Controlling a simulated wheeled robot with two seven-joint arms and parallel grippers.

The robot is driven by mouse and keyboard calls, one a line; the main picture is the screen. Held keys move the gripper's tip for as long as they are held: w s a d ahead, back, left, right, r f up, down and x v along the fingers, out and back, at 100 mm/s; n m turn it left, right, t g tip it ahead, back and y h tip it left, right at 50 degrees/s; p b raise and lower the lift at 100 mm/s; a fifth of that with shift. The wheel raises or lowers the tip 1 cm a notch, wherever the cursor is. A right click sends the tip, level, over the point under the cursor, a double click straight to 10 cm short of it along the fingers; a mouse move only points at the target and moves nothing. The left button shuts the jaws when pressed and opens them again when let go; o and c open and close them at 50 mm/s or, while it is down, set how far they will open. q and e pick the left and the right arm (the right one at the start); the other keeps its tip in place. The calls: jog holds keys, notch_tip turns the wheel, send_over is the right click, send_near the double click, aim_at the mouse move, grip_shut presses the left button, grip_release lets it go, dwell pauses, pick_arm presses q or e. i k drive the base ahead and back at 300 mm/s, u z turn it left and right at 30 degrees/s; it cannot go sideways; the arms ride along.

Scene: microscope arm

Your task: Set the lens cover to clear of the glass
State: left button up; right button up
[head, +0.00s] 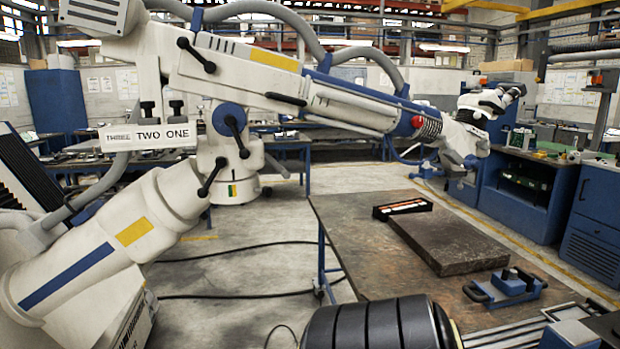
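A large white jointed microscope arm (240,70) with blue and yellow bands reaches across the upper left and middle. Its microscope head (485,105) hangs at its right end, above and behind the table. White parts (463,140) show under the head. They are too small to tell the lens cover from the glass, or how the cover sits. Black knobs (232,130) and a label plate reading THREE TWO ONE (148,136) are on the arm's left part. I see neither of my grippers in the head view.
A brown-topped table (365,240) stands at the middle right. On it are a thick dark slab (452,243), a small black tray (402,208) and a blue fixture with black handles (507,287). A black ribbed cylinder (380,325) fills the bottom middle. Cables cross the floor at left.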

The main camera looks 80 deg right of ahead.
aim_at(460, 186)
jog(key=u, duration=0.2)
jog(key=k, duration=1.2)
jog(key=z, duration=5.4)
jog(key=i, duration=4.2)
jog(key=u, duration=2.1)
